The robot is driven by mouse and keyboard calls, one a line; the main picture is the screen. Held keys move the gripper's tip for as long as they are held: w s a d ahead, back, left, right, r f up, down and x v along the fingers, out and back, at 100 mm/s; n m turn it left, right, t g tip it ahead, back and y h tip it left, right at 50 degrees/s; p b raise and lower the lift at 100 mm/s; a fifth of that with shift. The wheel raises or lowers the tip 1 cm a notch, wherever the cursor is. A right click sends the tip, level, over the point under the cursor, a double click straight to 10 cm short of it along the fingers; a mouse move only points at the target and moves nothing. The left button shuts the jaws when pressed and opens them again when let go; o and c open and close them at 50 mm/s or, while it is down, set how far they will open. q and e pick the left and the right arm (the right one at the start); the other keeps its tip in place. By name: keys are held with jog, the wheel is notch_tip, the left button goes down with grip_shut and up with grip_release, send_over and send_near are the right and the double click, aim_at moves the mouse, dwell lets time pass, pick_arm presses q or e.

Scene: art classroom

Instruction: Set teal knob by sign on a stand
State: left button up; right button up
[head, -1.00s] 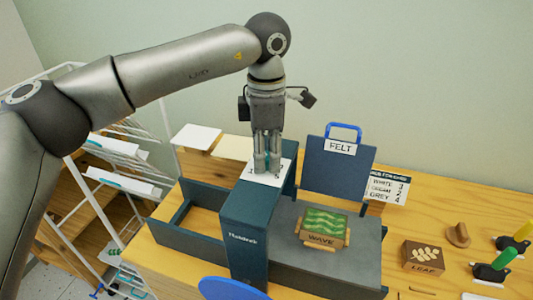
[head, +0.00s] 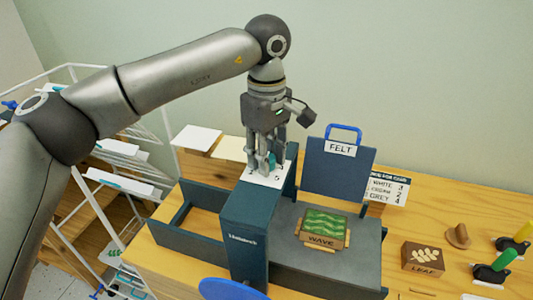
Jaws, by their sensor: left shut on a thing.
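The teal knob (head: 271,160) sits on the white numbered dial plate (head: 256,179) on top of the dark blue press (head: 243,215). My left gripper (head: 268,165) points down over the plate with its fingers shut on the knob. The fingers hide most of the knob and of the dial, so its setting cannot be told; a 5 shows at the right. The sign (head: 386,188) stands behind the press, to the right of the FELT panel, and reads WHITE 3, CREAM 2, GREY 4. My right gripper is not in view.
The FELT panel (head: 334,175) stands raised with a blue handle. A WAVE block (head: 322,241) lies on the press bed. A LEAF block (head: 423,257) and rollers are at right. White (head: 197,138) and cream (head: 232,149) cards lie behind; a drying rack is at left.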

pick_arm(q)
jog(key=shift+r+m, duration=0.1)
jog(key=shift+m, duration=0.2)
dwell(0.4)
jog(key=o, duration=1.1)
jog(key=shift+c, duration=0.2)
jog(key=shift+r, duration=0.3)
notch_tip(320, 180, up, 11)
jog(key=shift+r, duration=0.15)
